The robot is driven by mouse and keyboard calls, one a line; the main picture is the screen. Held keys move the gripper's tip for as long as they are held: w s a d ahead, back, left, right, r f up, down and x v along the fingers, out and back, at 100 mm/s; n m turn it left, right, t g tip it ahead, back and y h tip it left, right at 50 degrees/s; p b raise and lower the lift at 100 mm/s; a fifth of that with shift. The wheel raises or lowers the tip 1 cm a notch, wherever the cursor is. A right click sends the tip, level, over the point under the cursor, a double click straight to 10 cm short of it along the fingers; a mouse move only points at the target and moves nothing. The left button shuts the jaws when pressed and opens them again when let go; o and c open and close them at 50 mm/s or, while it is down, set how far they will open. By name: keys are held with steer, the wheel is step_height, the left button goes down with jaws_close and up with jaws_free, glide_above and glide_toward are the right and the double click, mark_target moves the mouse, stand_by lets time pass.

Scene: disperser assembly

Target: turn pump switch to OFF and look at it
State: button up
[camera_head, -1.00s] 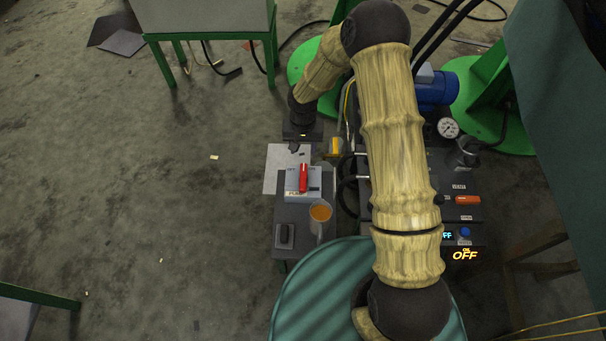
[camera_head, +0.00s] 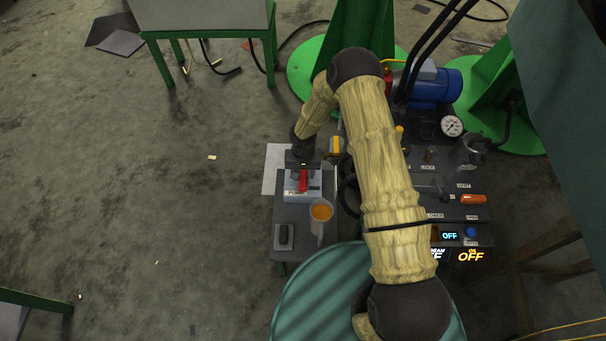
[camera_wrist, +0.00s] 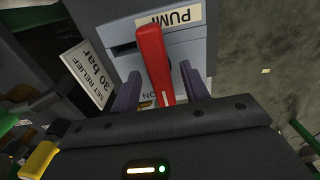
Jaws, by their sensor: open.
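The pump switch is a light grey box (camera_head: 290,194) on a small dark stand, with a red lever (camera_head: 303,181). In the wrist view the lever (camera_wrist: 154,58) stands out from the box (camera_wrist: 196,44), beside a "PUMP" label (camera_wrist: 168,18) that is partly cut off. The letters "ON" show near the lever's lower end. My gripper (camera_wrist: 161,74) is open, with one purple-grey finger on each side of the lever. I cannot tell whether either finger touches it. In the head view my gripper (camera_head: 302,164) covers the far part of the box.
A cup of orange liquid (camera_head: 320,212) stands close to the right of the switch. A small dark switch (camera_head: 284,236) sits nearer on the stand. The "SET RELIEF 30 bar" card (camera_wrist: 88,76) lies beside the box. To the right is a panel with an orange handle (camera_head: 473,199) and lit OFF displays (camera_head: 470,256).

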steer(key=shift+f, duration=0.2)
steer(key=shift+c, duration=0.3)
steer(key=c, duration=0.9)
steer(key=shift+n+p, duration=0.3)
steer(key=shift+n, duration=0.3)
steer(key=n+p, duration=0.1)
steer(key=n, duration=0.2)
steer(key=shift+r+n, duration=0.1)
steer(key=shift+n, duration=0.2)
steer(key=n+p, duration=0.1)
steer(key=n, duration=0.3)
steer(key=shift+n+p, duration=0.3)
steer(key=n+p, duration=0.1)
steer(key=n, duration=0.7)
steer(key=shift+n, duration=0.3)
steer(key=shift+w, duration=0.1)
